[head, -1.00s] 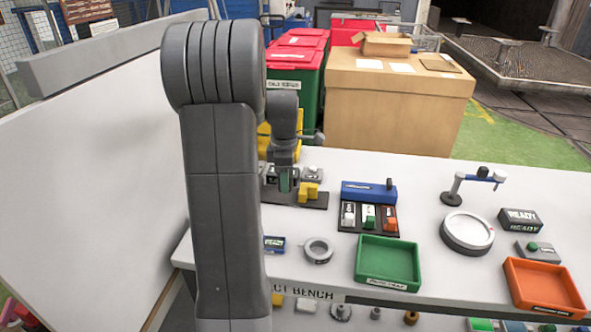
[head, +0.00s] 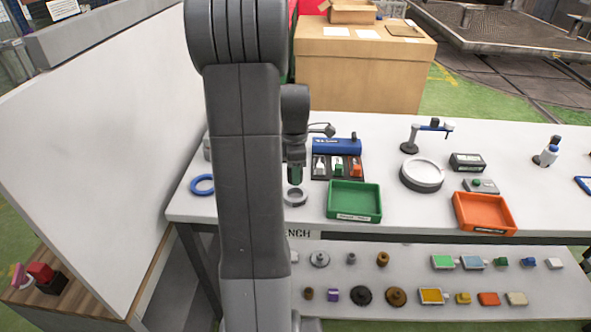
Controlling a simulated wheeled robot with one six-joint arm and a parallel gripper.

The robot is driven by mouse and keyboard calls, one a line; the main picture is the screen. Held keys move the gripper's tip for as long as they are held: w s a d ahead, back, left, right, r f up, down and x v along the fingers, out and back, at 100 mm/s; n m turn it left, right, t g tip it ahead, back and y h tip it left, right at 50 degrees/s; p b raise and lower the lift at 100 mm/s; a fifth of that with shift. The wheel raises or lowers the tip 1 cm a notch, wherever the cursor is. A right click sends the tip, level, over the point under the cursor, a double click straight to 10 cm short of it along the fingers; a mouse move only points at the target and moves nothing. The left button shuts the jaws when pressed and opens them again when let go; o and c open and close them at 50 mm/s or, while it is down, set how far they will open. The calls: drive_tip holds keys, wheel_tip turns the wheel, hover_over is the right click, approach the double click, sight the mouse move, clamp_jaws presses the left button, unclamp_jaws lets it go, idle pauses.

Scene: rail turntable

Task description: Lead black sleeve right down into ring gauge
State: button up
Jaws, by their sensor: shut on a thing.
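The ring gauge (head: 295,197) is a small grey ring lying on the white bench top, left of the green tray. My gripper (head: 295,180) points down just above the ring gauge, seen from behind my arm. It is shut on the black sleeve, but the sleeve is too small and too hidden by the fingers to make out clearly. A gap seems to show between the fingertips and the ring; whether the sleeve touches the ring, I cannot tell.
The green tray (head: 355,215) stands close right of the ring gauge, with a blue block and black rack (head: 337,167) behind. A round grey dial (head: 422,174) and an orange tray (head: 484,226) are further right. A blue ring (head: 202,184) lies left.

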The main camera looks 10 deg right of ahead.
drive_tip(key=shift+f+b, duration=1.3)
drive_tip(key=shift+f, duration=0.65)
drive_tip(key=shift+f+b, duration=0.55)
drive_tip(key=shift+f, duration=0.4)
idle(1.0)
idle(0.5)
drive_tip(key=o, duration=1.2)
drive_tip(key=shift+o, duration=0.2)
wheel_tip(320, 180, up, 14)
drive_tip(key=shift+f, duration=0.1)
wheel_tip(320, 180, down, 14)
drive_tip(key=shift+r, duration=0.25)
